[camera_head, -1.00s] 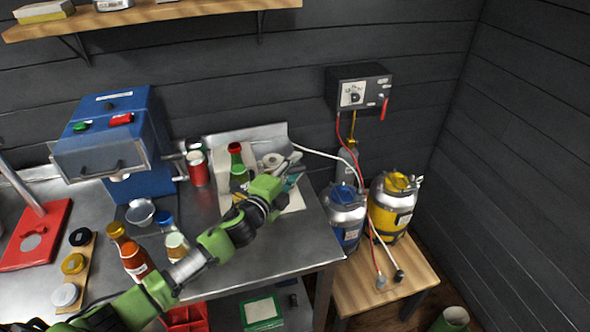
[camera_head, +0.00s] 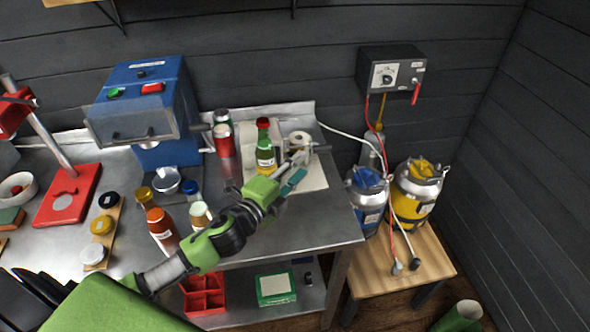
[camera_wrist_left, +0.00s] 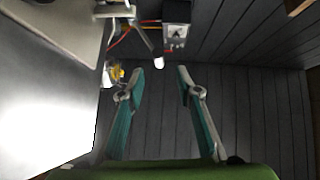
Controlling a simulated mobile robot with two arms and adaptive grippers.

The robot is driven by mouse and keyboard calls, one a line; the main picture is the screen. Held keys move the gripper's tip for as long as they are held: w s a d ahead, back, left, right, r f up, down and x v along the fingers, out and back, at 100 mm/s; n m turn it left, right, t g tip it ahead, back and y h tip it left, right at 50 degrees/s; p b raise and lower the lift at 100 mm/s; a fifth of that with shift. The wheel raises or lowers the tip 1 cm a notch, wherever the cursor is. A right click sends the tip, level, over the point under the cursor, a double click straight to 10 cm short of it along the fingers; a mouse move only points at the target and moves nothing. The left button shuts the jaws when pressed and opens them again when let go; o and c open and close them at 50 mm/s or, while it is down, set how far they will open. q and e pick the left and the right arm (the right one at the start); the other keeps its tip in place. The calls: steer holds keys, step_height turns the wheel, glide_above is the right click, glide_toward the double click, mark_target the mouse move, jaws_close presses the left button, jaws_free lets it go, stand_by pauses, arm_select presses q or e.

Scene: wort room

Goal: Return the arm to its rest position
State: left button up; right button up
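My left arm (camera_head: 215,245), green and black, reaches from the lower left across the steel bench (camera_head: 300,228). My left gripper (camera_head: 303,160), with teal and grey fingers, shows over the bench's right part, near the green bottle with a red cap (camera_head: 265,156). In the left wrist view the left gripper (camera_wrist_left: 160,76) is open, with a clear gap and nothing between its fingers. A large green link of my own fills the lower left of the head view. My right gripper is not in view.
Bottles, including an orange one (camera_head: 161,232), stand close by the arm. A blue machine (camera_head: 165,150) and red stand (camera_head: 70,197) are further left. Blue (camera_head: 368,203) and yellow (camera_head: 412,205) kegs stand on a wooden table (camera_head: 435,262) at right. A control box (camera_head: 391,75) hangs on the wall.

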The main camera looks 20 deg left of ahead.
arm_select(q)
steer(key=shift+s+a+r, duration=0.1)
steer(key=shift+s, duration=0.5)
